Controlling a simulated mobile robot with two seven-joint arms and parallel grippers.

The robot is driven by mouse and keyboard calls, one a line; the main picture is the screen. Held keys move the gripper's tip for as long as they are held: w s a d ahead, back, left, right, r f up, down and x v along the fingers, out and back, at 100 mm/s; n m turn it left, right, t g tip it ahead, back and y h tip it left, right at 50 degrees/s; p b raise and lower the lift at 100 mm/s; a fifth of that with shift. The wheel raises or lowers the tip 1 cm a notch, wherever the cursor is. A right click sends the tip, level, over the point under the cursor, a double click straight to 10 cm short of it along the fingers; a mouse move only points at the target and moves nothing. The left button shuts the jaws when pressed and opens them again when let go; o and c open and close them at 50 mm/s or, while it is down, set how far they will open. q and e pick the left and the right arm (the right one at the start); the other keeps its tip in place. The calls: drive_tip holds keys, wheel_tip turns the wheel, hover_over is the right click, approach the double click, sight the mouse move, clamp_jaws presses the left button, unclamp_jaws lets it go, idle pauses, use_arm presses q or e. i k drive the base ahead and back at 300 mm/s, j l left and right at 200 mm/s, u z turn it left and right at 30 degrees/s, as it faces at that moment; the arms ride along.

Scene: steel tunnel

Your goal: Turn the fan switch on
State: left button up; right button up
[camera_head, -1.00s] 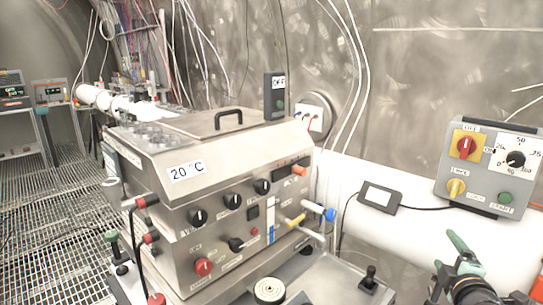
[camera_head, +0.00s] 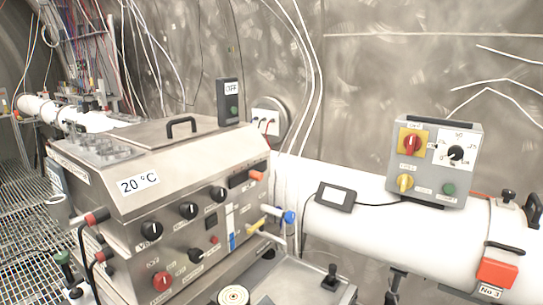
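Which control is the fan switch cannot be told, as most small labels are unreadable. A grey control box (camera_head: 463,184) sits on the white pipe at the right. It has a red rotary knob (camera_head: 410,144) on a yellow plate, a black dial (camera_head: 456,153) on a white scale, a yellow knob (camera_head: 405,182) and a green button (camera_head: 449,189). Neither of my grippers is in view.
The steel machine (camera_head: 125,203) marked 20 °C, with several knobs, fills the left and middle. A small screen device (camera_head: 336,197) sits on the white pipe (camera_head: 365,238). A black joystick (camera_head: 331,280) stands in front. A red-orange latch (camera_head: 497,273) is at the right.

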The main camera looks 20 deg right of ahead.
sight(412, 143)
drive_tip(key=k+l+z, duration=0.1)
drive_tip(key=z, duration=0.3)
drive_tip(key=k+l+z, duration=0.1)
drive_tip(key=z, duration=0.3)
drive_tip(key=k+l+z, duration=0.2)
drive_tip(key=z, duration=0.2)
